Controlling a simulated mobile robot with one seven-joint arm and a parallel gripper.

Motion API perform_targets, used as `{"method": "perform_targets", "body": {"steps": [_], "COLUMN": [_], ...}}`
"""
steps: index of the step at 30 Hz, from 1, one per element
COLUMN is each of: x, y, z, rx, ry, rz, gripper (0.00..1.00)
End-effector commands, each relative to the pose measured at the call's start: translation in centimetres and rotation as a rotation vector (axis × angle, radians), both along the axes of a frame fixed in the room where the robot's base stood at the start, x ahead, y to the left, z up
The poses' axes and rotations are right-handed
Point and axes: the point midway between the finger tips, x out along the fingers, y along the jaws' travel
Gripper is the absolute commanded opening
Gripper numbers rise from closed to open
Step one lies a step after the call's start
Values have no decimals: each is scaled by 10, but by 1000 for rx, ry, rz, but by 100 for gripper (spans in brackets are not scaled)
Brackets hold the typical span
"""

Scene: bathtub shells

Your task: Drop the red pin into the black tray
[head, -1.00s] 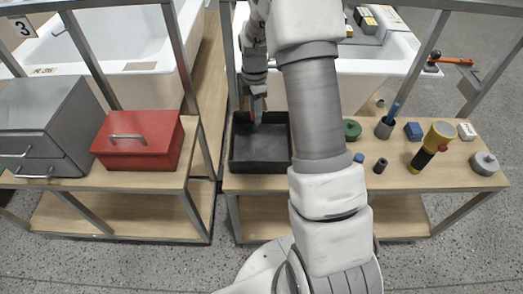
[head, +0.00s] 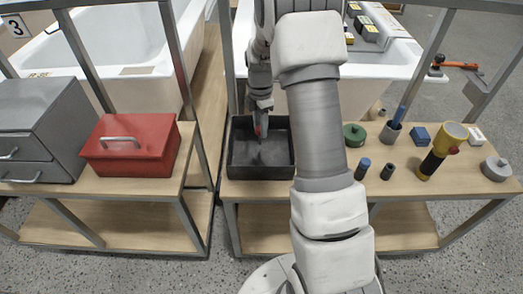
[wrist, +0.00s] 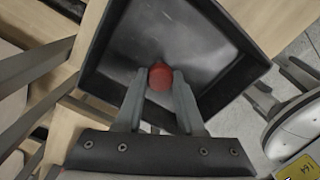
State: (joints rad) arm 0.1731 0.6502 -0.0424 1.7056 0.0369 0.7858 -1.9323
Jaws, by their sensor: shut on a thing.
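The black tray (head: 240,172) is a shallow open box on the wooden bench, left of my arm in the head view. It also fills much of the wrist view (wrist: 112,75). My gripper (head: 261,130) points down over the tray, near its back part. The red pin (wrist: 161,77) shows as a round red end between my fingertips in the wrist view, so my gripper is shut on it. In the head view only a little red of the pin (head: 258,131) shows at the fingertips. I cannot tell its exact height above the tray floor.
A red toolbox (head: 130,150) and grey drawer unit (head: 38,130) stand on the left bench. Right of my arm are a green round thing (head: 354,134), a cup with a blue-handled tool (head: 391,131), a yellow-black flashlight (head: 440,150) and a grey weight (head: 496,168). White bathtubs stand behind.

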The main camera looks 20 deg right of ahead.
Motion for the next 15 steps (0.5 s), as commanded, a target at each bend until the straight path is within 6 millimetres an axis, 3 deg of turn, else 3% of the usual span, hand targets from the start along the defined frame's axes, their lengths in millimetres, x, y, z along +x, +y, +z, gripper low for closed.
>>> {"method": "perform_targets", "body": {"steps": [6, 7, 12, 15], "x": [0, 0, 0, 0], "y": [0, 0, 0, 0], "z": [0, 0, 0, 0], "rx": [0, 0, 0, 0], "ry": [0, 0, 0, 0], "rz": [0, -1, -1, -1], "gripper": [0, 41, 72, 72]}}
